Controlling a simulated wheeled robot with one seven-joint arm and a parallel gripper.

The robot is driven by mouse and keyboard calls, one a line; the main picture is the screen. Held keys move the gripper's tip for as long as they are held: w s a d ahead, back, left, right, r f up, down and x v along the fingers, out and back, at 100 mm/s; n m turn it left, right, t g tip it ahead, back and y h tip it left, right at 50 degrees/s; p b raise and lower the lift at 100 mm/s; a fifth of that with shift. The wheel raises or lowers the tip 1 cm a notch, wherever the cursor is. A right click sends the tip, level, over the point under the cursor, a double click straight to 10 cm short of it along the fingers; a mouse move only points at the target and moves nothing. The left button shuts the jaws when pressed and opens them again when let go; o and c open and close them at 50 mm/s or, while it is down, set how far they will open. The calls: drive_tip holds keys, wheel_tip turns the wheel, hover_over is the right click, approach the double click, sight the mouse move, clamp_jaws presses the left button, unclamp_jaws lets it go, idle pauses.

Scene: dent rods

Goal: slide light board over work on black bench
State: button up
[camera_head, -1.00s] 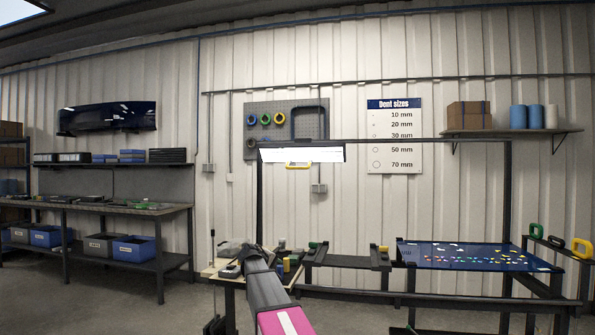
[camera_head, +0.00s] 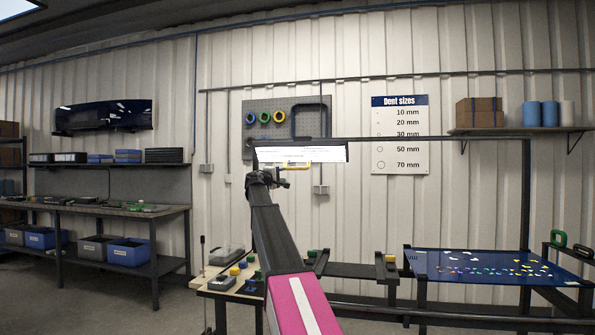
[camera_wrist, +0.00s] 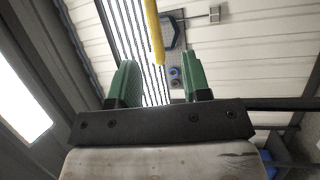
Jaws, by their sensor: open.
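The light board (camera_head: 300,154) is a bright white panel hanging under the top rail of a black frame, at its left end. Its yellow handle (camera_head: 297,166) hangs below it. The wrist view shows the board as a striped panel (camera_wrist: 130,38), with the yellow handle (camera_wrist: 153,32) reaching down toward the gap between my fingers. My gripper (camera_head: 283,181) is raised just below and left of the handle. In the wrist view its green fingers (camera_wrist: 160,78) are apart, with nothing clamped. The work, a blue panel (camera_head: 437,265) with coloured marks, lies on the black bench (camera_head: 384,271) at right.
A small table (camera_head: 211,283) with tools stands left of my arm. Green and yellow handles stick up around the bench. A pegboard (camera_head: 285,118) and a dent-size chart (camera_head: 400,135) are on the wall. The air between the board and the blue panel looks clear.

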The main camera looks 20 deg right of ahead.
sight(294, 169)
drive_tip(key=x, duration=0.7)
drive_tip(key=r+x, duration=0.1)
drive_tip(key=x, duration=0.3)
drive_tip(key=shift+w, duration=0.15)
clamp_jaws()
